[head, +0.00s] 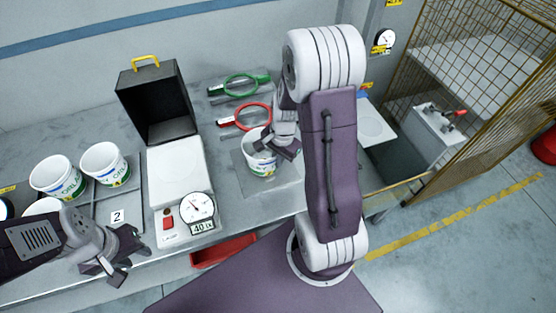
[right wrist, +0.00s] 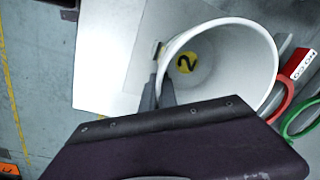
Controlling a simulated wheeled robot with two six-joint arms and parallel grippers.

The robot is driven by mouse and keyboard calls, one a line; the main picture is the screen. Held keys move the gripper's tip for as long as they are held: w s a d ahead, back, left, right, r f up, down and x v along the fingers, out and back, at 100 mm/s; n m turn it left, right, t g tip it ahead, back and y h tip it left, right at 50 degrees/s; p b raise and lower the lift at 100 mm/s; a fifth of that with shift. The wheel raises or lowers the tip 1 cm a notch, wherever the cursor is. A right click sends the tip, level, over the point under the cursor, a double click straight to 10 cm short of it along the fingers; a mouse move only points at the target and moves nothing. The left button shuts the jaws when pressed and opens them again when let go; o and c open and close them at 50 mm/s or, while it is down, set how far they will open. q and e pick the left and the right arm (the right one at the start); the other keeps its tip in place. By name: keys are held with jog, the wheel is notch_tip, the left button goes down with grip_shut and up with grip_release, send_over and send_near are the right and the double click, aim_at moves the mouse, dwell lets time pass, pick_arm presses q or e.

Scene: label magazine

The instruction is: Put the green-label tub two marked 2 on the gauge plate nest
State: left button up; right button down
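The white tub (head: 260,160) with a green label is over a grey square plate (head: 285,187) mid-bench. In the right wrist view its open mouth shows a yellow disc marked 2 (right wrist: 187,62) on its floor. My right gripper (head: 277,148) is at its rim; its fingers (right wrist: 158,92) straddle the wall, one inside and one outside, and look closed on it. Whether the tub touches the plate is unclear. My left gripper (head: 108,268) is open and empty at the bench's front left.
Other white tubs (head: 57,176) (head: 104,163) stand at the left, one partly behind my left arm. A white scale with a dial (head: 198,207), a black box (head: 156,102) and red and green ring tools (head: 244,117) are nearby. A mesh cage (head: 465,80) stands right.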

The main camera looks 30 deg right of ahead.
jog(key=shift+w+f, duration=0.1)
jog(key=shift+a, duration=0.1)
jog(key=shift+f, duration=0.1)
jog(key=c, duration=1.7)
grip_release()
jog(key=shift+r, duration=0.3)
notch_tip(320, 180, up, 12)
jog(key=s+p, duration=0.1)
jog(key=s+a+f+n, duration=0.2)
jog(key=a+n, duration=0.1)
jog(key=n, duration=0.1)
jog(key=s+a+f+n, duration=0.1)
jog(key=s+a+n, duration=0.1)
jog(key=n, duration=0.3)
jog(key=s+a+f+n, duration=0.2)
jog(key=a+n, duration=0.2)
jog(key=shift+s+a+f+n, duration=0.25)
jog(key=shift+f+n, duration=0.05)
jog(key=shift+n, duration=0.1)
